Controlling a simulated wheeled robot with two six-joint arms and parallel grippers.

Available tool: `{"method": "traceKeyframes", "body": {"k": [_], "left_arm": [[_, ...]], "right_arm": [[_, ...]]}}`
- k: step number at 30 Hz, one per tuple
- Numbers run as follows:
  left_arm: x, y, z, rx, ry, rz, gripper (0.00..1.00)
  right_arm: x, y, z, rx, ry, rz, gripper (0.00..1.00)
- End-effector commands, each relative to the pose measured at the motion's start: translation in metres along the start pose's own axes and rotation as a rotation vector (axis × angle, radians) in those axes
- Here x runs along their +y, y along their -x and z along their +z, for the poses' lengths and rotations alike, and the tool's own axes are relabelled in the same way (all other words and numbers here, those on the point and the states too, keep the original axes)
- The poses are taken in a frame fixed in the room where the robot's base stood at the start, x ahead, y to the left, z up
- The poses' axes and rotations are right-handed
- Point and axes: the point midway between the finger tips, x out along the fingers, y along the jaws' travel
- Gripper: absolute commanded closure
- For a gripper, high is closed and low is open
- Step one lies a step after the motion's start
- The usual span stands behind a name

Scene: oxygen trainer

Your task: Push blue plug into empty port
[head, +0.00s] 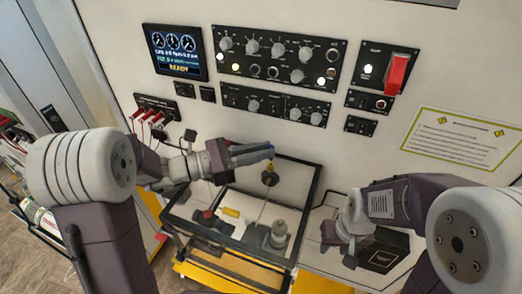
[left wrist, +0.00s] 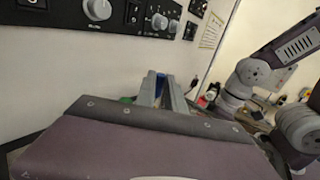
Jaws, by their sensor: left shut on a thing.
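My left gripper (head: 268,153) is in front of the wall panel, above the black-framed tray. It is shut on a small blue plug (head: 271,165), only partly visible at the fingertips. In the left wrist view, a bit of blue (left wrist: 151,84) shows between the fingers of the left gripper (left wrist: 164,88). A round dark and yellow piece (head: 269,178) hangs just below the fingertips. The port panel (head: 157,108) at the left holds red plugs with cables. I cannot tell which port is empty. My right gripper (head: 333,238) is low at the right; its jaws are unclear.
The black-framed tray (head: 314,187) holds a grey cylinder (head: 278,232) and a yellow piece (head: 231,212). Knob panels (head: 277,57), a screen (head: 175,52) and a red switch (head: 397,74) are on the wall. A black box (head: 383,256) lies near the right gripper.

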Motion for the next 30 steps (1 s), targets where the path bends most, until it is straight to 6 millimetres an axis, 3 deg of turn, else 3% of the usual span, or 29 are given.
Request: {"method": "traceKeyframes", "body": {"k": [30], "left_arm": [[0.0, 0.0, -0.012, 0.0, 0.0, 0.012, 1.0]], "right_arm": [[0.0, -0.011, 0.001, 0.0, 0.0, 0.0, 0.61]]}}
